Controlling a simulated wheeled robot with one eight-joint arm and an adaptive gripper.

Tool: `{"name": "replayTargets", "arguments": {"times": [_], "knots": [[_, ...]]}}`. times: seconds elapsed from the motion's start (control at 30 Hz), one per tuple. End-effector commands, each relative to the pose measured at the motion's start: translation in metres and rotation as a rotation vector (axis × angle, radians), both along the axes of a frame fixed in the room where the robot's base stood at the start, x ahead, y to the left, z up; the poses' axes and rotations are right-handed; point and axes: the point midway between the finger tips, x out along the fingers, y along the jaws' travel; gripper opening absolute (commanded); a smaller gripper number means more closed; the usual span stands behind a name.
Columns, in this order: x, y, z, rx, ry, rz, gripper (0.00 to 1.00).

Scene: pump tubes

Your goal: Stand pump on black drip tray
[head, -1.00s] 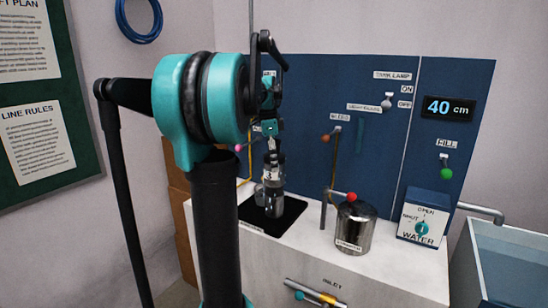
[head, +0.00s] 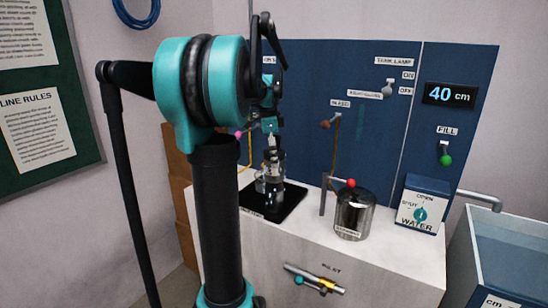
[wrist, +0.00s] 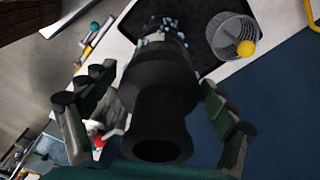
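The pump, a dark cylinder (wrist: 158,85), is upright between the two fingers of my gripper (wrist: 160,112) in the wrist view. The fingers are close against its sides, though the contact is partly hidden. The head view shows the pump (head: 274,180) hanging from my gripper (head: 271,146) over the black drip tray (head: 292,203). The tray (wrist: 193,62) also shows beyond the pump's lower end in the wrist view. Small blue bits ring that end. Whether its base touches the tray is unclear.
A round mesh strainer (wrist: 228,32) with a yellow knob stands on the tray beside the pump. A metal canister (head: 355,218) with a red knob is to the right on the white counter (head: 300,240). A water box (head: 423,210) and blue panel (head: 385,140) are behind.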

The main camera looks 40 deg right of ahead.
Motion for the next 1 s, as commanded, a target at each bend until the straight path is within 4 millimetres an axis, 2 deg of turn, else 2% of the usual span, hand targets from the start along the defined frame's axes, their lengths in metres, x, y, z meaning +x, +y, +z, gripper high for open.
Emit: {"name": "replayTargets", "arguments": {"times": [0.23,0.37,0.47,0.8,1.0], "knots": [[0.000,0.000,0.001,0.000,0.000,0.000,0.86],[0.000,0.001,0.009,0.000,0.000,0.000,0.86],[0.001,0.003,0.024,0.000,0.000,0.001,0.86],[0.007,0.009,0.092,0.000,0.000,0.001,0.86],[0.009,0.011,0.115,0.000,0.000,0.000,0.86]]}}
